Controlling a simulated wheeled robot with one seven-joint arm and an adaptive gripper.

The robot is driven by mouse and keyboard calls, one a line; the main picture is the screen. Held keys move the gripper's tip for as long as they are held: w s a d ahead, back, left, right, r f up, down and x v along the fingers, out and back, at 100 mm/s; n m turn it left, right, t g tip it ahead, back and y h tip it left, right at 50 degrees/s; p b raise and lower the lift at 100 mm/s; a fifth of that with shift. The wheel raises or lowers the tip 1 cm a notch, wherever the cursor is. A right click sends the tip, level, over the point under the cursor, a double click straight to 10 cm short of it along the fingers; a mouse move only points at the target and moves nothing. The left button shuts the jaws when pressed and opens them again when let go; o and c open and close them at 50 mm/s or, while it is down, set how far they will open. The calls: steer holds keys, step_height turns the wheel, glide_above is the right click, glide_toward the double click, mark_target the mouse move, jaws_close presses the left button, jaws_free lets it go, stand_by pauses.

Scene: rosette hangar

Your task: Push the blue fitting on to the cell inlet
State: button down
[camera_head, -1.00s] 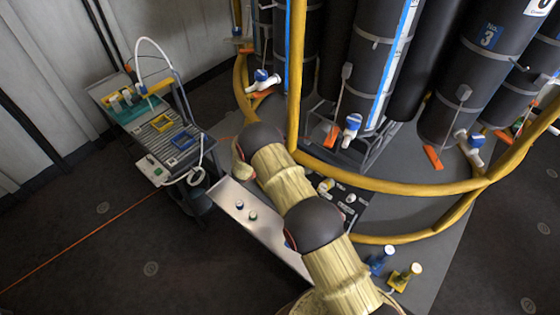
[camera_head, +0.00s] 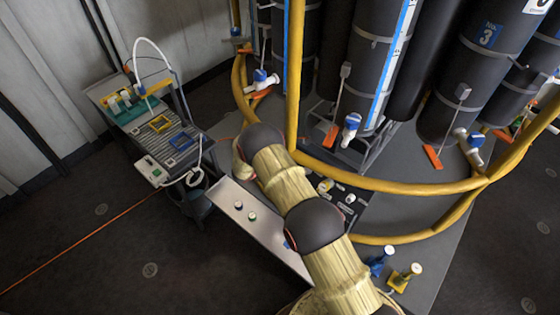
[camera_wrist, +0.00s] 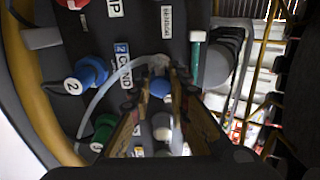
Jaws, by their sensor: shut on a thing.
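In the wrist view my gripper (camera_wrist: 157,100) is shut on a small blue fitting (camera_wrist: 160,88), seen between the fingertips. A clear hose curves from the left to a pale end at the fingertips. The fingers hide much of the fitting, and I cannot tell which part is the cell inlet or whether the two touch. A dark panel lies behind, with a label reading "2 COND" (camera_wrist: 122,62) left of the fingers. In the head view my arm hides the gripper and fitting.
In the wrist view, a blue knob (camera_wrist: 88,72) marked 2, a green knob (camera_wrist: 103,128) and a red knob (camera_wrist: 72,3) stand left of my gripper. A yellow rail (camera_head: 390,185) curves around the dark tanks (camera_head: 360,60). A trolley (camera_head: 165,138) stands at left; open floor lies in front.

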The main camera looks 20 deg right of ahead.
stand_by(0.3)
steer(key=c, duration=1.6)
jaws_free()
steer(key=v, duration=1.1)
steer(key=shift+s+a+r, duration=0.2)
steer(key=shift+a, duration=0.1)
